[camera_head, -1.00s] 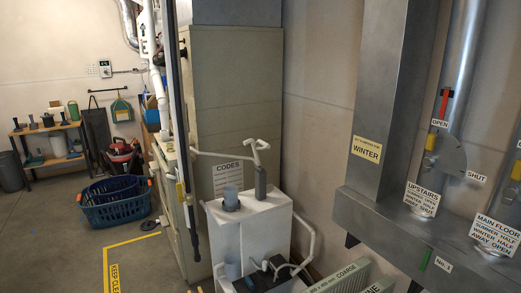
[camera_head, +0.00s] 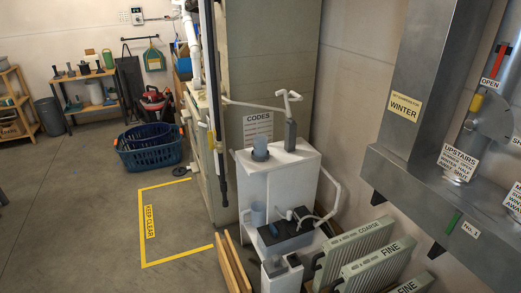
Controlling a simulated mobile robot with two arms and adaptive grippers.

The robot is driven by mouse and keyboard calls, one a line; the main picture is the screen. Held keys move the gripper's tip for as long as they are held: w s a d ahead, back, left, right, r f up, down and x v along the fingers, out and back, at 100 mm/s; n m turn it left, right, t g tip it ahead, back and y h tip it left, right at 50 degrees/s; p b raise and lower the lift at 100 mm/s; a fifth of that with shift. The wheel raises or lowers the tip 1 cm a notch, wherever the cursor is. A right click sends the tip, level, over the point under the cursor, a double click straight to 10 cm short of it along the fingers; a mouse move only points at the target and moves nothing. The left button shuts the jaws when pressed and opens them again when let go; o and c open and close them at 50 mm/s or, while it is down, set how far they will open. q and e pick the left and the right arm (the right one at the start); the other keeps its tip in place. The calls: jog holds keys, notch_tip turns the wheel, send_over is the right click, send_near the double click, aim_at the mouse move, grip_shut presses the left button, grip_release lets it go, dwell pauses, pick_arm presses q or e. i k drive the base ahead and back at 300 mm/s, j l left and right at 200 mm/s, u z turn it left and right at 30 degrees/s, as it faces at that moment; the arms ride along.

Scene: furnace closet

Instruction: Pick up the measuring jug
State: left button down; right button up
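A small translucent bluish vessel (camera_head: 258,212), which looks like the measuring jug, stands at the left of the lower ledge of a white unit (camera_head: 290,168). It is small in the picture, so its markings and handle are not clear. A grey-blue cylinder (camera_head: 260,149) sits in the top of the same unit, above the vessel. Neither of my grippers is in view, and nothing of them is near the vessel.
Pipes and a dark box (camera_head: 287,232) crowd the ledge. Filters marked COARSE (camera_head: 355,247) and FINE (camera_head: 385,262) stand at front right, wooden boards (camera_head: 233,262) at front left. A blue basket (camera_head: 150,150) stands on the floor. The yellow-marked floor patch (camera_head: 165,222) is clear.

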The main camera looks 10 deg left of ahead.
aim_at(258, 209)
jog(key=i+j+z, duration=0.25)
jog(key=j+z, duration=0.3)
jog(key=i+j+z, duration=0.25)
jog(key=j+z, duration=0.3)
jog(key=j, duration=0.15)
jog(key=k, duration=0.05)
